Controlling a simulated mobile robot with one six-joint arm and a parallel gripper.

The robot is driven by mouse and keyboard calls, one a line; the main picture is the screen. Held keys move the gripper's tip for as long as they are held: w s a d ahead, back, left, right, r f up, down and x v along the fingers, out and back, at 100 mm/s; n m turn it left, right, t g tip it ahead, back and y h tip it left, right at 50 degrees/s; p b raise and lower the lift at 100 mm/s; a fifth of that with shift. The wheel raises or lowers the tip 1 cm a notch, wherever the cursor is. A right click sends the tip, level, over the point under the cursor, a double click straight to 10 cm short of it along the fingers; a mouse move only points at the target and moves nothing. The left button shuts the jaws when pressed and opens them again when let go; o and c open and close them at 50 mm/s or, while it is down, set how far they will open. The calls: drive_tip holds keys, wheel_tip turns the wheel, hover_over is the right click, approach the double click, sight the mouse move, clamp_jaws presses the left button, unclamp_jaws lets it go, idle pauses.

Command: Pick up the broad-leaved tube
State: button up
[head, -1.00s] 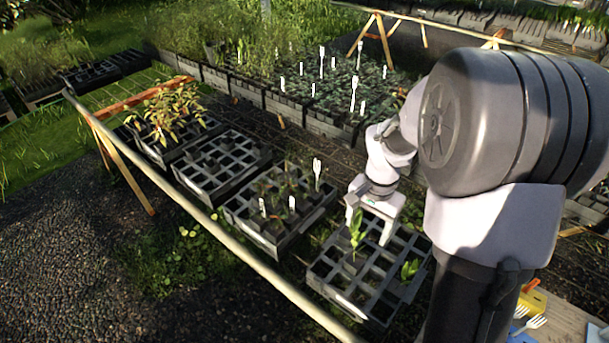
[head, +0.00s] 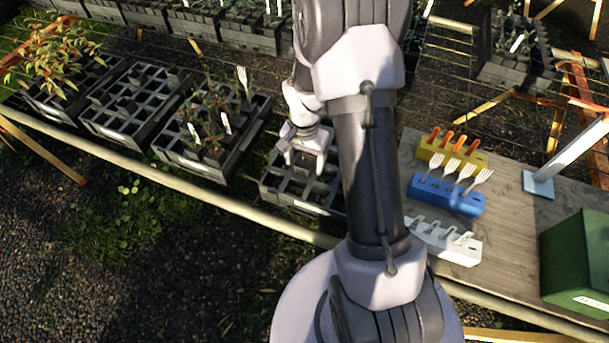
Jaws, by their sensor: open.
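My gripper (head: 304,165) is open, fingers pointing down, over the black crate (head: 292,206) with square cells at the middle of the head view. No broad-leaved tube can be made out now. The part of the crate where broad green leaves showed earlier is covered by my gripper and my arm. I cannot tell whether a tube stands between the fingers. The visible front cells of this crate look empty.
To the left stand a crate of darker seedlings with white labels (head: 190,165), a mostly empty crate (head: 112,122) and a yellow-leaved plant (head: 55,62). At right, a wooden bench (head: 512,235) holds yellow (head: 455,153), blue (head: 440,195) and white (head: 440,240) holders and a green box (head: 580,262).

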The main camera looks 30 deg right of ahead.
drive_tip(key=shift+f, duration=0.1)
clamp_jaws()
idle(0.4)
